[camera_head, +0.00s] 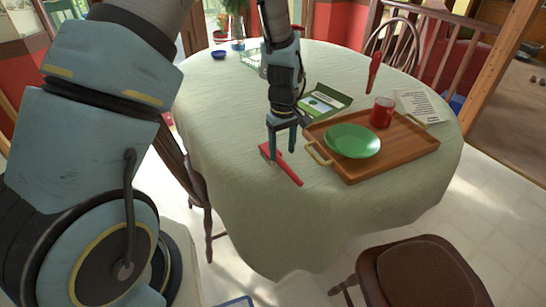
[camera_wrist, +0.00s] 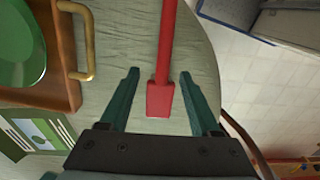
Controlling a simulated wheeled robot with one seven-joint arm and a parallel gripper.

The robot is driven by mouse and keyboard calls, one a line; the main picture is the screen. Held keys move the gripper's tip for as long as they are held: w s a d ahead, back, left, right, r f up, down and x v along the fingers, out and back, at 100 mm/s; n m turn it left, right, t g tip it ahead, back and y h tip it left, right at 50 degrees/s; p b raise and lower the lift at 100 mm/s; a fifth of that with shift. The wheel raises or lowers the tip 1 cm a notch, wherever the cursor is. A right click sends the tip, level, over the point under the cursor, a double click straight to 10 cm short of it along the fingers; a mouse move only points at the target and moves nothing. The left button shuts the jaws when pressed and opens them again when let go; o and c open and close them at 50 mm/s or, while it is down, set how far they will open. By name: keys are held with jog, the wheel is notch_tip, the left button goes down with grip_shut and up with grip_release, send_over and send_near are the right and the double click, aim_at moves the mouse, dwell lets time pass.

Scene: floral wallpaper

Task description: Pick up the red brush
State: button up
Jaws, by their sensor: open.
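The red brush (camera_head: 284,168) lies on the pale green cloth of the round table (camera_head: 240,190), left of the wooden tray. In the wrist view the red brush (camera_wrist: 161,96) has its wide end between my fingertips, and its handle runs up out of the top edge. My gripper (camera_head: 281,150) points down over the brush in the head view and is open. In the wrist view my gripper (camera_wrist: 158,78) has a finger on each side of the brush, with gaps on both sides. I cannot tell how far the fingertips are above the cloth.
The wooden tray (camera_head: 390,165) holds a green plate (camera_head: 352,141) and a red cup (camera_head: 382,112). A green box (camera_head: 325,101) lies behind my gripper, and a blue bowl (camera_head: 219,54) sits farther back. A brown chair (camera_head: 425,272) stands at the front right. The cloth in front of the brush is clear.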

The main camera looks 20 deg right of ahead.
aim_at(280, 159)
jog(key=f, duration=0.1)
jog(key=f+p, duration=0.1)
jog(key=f, duration=0.1)
jog(key=shift+w+a+f+p, duration=0.15)
jog(key=shift+a+p, duration=0.15)
jog(key=shift+f, duration=0.7)
grip_shut()
